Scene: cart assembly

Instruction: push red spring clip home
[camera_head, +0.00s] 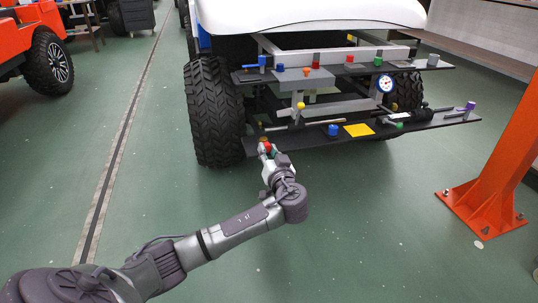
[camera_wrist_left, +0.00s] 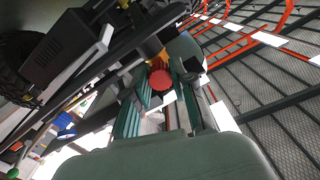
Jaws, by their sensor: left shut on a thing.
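A red clip (camera_head: 267,146) sits at the left end of the lower black shelf (camera_head: 420,125), at the shelf's front edge. My left gripper (camera_head: 265,149) reaches up to it from below and is shut on it. In the left wrist view the red clip (camera_wrist_left: 160,79) shows as a round red face between the fingers of my left gripper (camera_wrist_left: 160,88), with a yellow-orange part just beyond it. How deep the clip sits is too small to tell. My right gripper is not in view.
A blue part (camera_head: 333,130) and a yellow plate (camera_head: 359,130) lie on the lower shelf. A large tyre (camera_head: 213,112) stands close left. An orange post (camera_head: 500,165) stands right; open floor lies in front.

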